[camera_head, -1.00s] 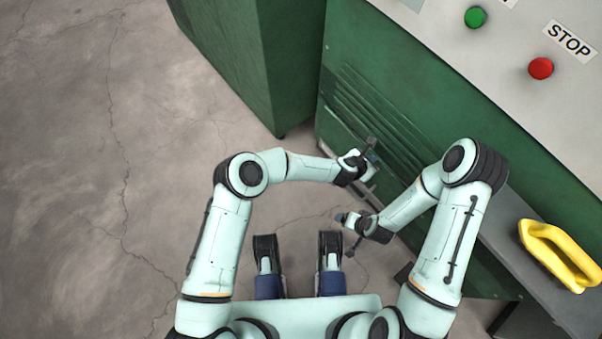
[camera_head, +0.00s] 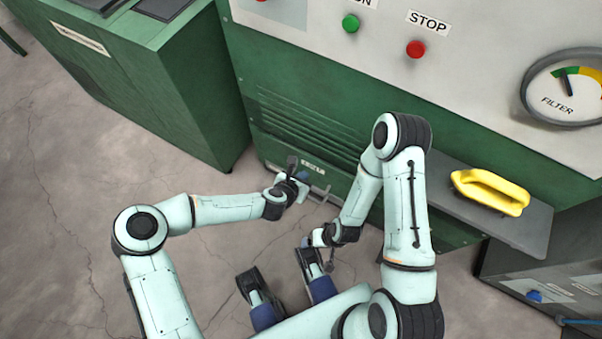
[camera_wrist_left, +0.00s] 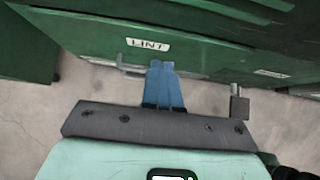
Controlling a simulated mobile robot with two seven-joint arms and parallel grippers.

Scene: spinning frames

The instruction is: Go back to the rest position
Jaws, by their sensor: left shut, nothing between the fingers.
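My left gripper (camera_head: 302,184) is in front of the low part of the green machine, close to its lint panel. Its blue fingers (camera_wrist_left: 163,84) are together and empty in the left wrist view. The LINT label (camera_wrist_left: 148,44) is on the green panel just beyond the fingertips. My right gripper (camera_head: 316,240) hangs low in front of my body, below and a little right of the left one. It is small and partly hidden by its wrist, so its fingers cannot be made out.
The green machine (camera_head: 300,75) has a green button (camera_head: 351,24), a red STOP button (camera_head: 416,49) and a filter gauge (camera_head: 566,90). A green cabinet (camera_head: 170,90) stands left. Floor at left is clear.

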